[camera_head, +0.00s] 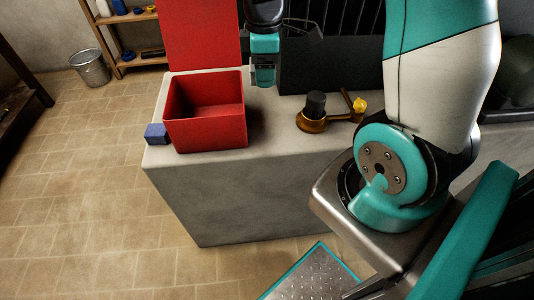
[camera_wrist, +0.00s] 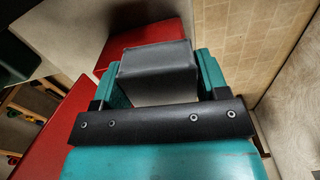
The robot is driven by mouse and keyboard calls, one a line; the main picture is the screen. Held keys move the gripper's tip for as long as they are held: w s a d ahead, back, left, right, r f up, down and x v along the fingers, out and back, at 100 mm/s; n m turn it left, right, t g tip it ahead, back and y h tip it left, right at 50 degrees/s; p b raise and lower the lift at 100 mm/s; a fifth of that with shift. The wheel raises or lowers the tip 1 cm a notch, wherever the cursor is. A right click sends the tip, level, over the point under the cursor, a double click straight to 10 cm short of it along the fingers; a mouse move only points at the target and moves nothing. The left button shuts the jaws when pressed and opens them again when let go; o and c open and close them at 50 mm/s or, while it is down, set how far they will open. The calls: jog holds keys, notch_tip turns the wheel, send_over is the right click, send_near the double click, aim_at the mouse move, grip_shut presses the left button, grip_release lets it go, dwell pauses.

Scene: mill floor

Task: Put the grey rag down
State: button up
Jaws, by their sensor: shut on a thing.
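The grey rag (camera_wrist: 157,72) shows in the wrist view as a dark grey, block-shaped bundle. It sits between the two teal fingers of my gripper (camera_wrist: 160,85), which is shut on it. In the head view my gripper (camera_head: 263,76) hangs pointing down over the concrete bench, just right of and behind the open red box. The rag is hard to make out there. I cannot tell its exact height above the bench top.
The open red box (camera_head: 207,138) stands on the bench (camera_head: 215,185), with a blue block (camera_head: 156,133) to its left. A brass piece with a black cylinder (camera_head: 315,105) and a yellow knob (camera_head: 360,105) stand right. A red panel (camera_head: 200,35) rises behind. Bare bench lies between.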

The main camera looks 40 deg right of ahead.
aim_at(267, 138)
jog(key=shift+s+d+f+n+b, duration=0.2)
jog(key=shift+s+f+n+b, duration=0.1)
jog(key=shift+f+n+b, duration=0.1)
notch_tip(267, 138, down, 19)
jog(key=shift+f+b, duration=0.15)
jog(key=shift+b, duration=0.95)
jog(key=shift+f, duration=0.15)
jog(key=o, duration=1)
jog(key=shift+c, duration=0.2)
